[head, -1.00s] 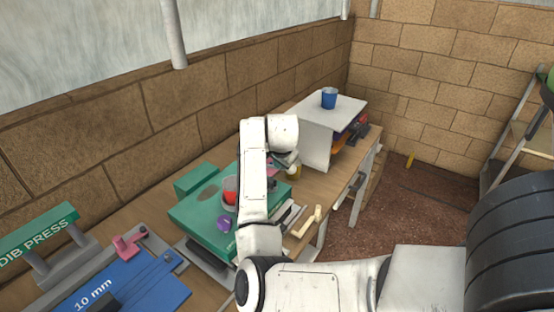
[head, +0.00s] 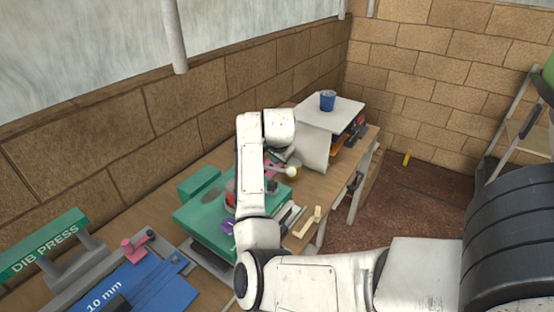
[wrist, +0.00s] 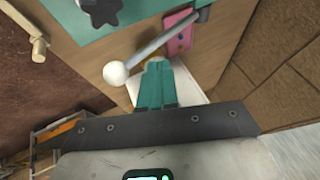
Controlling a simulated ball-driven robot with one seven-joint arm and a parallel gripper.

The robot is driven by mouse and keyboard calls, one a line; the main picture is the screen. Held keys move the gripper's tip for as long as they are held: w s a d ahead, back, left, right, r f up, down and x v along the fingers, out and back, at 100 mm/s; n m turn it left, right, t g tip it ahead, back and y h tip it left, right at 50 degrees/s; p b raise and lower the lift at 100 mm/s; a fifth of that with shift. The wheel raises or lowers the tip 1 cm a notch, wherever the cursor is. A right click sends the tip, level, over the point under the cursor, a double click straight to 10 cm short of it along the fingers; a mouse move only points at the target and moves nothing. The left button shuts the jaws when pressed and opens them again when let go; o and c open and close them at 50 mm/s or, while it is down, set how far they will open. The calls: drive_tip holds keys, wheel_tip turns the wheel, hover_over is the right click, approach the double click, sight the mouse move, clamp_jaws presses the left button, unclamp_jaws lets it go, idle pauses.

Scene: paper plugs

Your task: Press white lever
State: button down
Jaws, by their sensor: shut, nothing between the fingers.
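The white lever is a grey rod with a white ball knob (wrist: 116,73) at its end. It runs from a pink plate (wrist: 179,33) on the green machine, and its knob also shows in the head view (head: 291,172). My gripper (wrist: 157,66) has teal fingers held together with nothing between them. In the wrist view the fingertips are right beside the rod, just right of the knob. I cannot tell whether they touch it. In the head view the fingers are hidden behind my arm's end.
The green machine (head: 200,220) stands on the wooden bench (head: 330,182), with a black star knob (wrist: 98,9). A white box (head: 313,148) with a blue cup (head: 327,100) stands behind. A brick wall runs along the bench.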

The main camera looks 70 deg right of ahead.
drive_tip(key=b+v, duration=0.2)
drive_tip(key=v, duration=0.8)
drive_tip(key=shift+s, duration=0.25)
drive_tip(key=shift+a, duration=0.1)
